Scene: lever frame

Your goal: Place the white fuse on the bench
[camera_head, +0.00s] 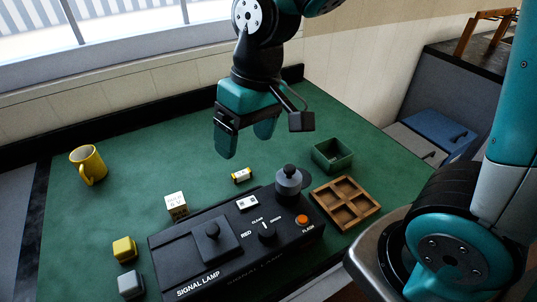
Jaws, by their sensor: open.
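A small cylinder with yellow and white parts and dark ends (242,175) lies on the green bench (130,190), behind the black signal lamp panel. It looks like a fuse, but I cannot tell for sure whether it is the white fuse. My gripper (246,144) points down above the bench. Its two teal fingers are apart with nothing between them. It appears above and behind the small cylinder, not touching it.
The signal lamp panel (178,258) with knobs fills the front middle. A green box (332,155) and a wooden divided tray (345,204) stand right. A yellow mug (88,164), white cube (176,205), yellow block (124,249) and grey block (130,285) are left.

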